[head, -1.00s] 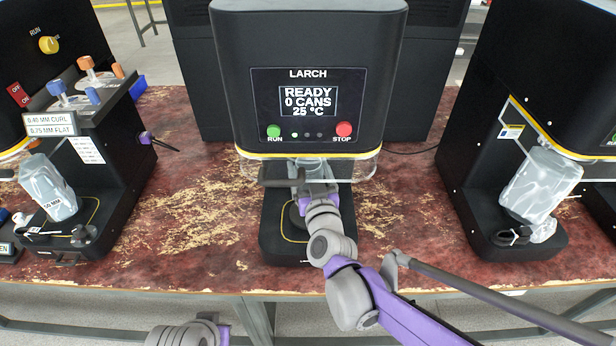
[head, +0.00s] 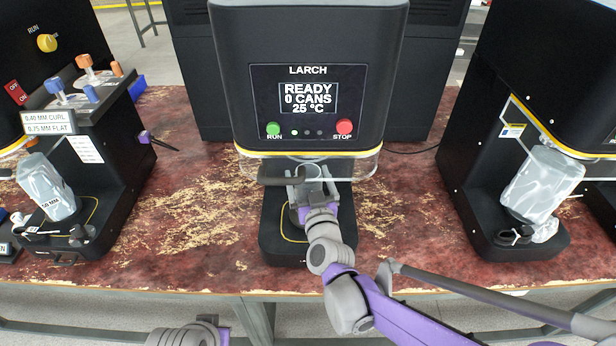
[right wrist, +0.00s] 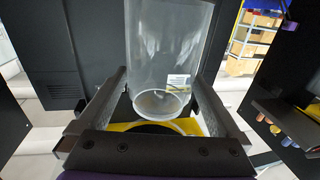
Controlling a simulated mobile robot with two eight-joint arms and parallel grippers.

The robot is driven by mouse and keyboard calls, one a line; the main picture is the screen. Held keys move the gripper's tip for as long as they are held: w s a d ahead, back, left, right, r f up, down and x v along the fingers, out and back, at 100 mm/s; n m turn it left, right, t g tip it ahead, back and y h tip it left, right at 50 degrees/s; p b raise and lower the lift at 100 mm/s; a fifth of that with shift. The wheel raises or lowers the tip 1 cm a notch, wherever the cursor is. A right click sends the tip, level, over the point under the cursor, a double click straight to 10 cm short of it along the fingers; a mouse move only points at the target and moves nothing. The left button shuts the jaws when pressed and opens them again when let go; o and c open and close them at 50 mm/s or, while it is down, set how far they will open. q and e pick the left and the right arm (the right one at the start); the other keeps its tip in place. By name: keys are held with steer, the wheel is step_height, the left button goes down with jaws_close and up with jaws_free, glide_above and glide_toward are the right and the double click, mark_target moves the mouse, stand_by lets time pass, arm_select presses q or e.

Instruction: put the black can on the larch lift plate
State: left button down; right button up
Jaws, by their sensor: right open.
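The larch machine (head: 308,75) stands at the centre of the head view. Its dark lift plate (head: 294,217) is partly hidden behind my right arm. My right gripper (head: 311,177) is under the machine's head, with its fingers apart. In the right wrist view, the open fingers (right wrist: 160,88) flank a clear cylinder (right wrist: 168,50) with a small label. A black round surface with yellow around it (right wrist: 202,127) shows at the cylinder's end. I cannot make out the black can; the gripper and arm hide part of the plate area. My left gripper is out of view.
A machine (head: 110,150) with orange and blue knobs stands at the left, and another (head: 480,180) at the right. The red, worn tabletop (head: 195,205) is clear between the machines. A clear guard (head: 362,165) hangs under the larch head.

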steer(key=s+d, duration=0.2)
steer(key=s, duration=1)
steer(key=s+d+f+m+g+h, duration=0.1)
steer(key=s+d+f+g, duration=0.5)
steer(key=s+d, duration=0.2)
steer(key=s+d+f+m+g+h, duration=0.1)
steer(key=s+d+f+g+h, duration=0.1)
steer(key=s+d+f+g, duration=0.4)
steer(key=s+d+f, duration=0.1)
steer(key=s, duration=0.4)
steer(key=shift+d+g, duration=0.3)
steer(key=shift+d, duration=0.1)
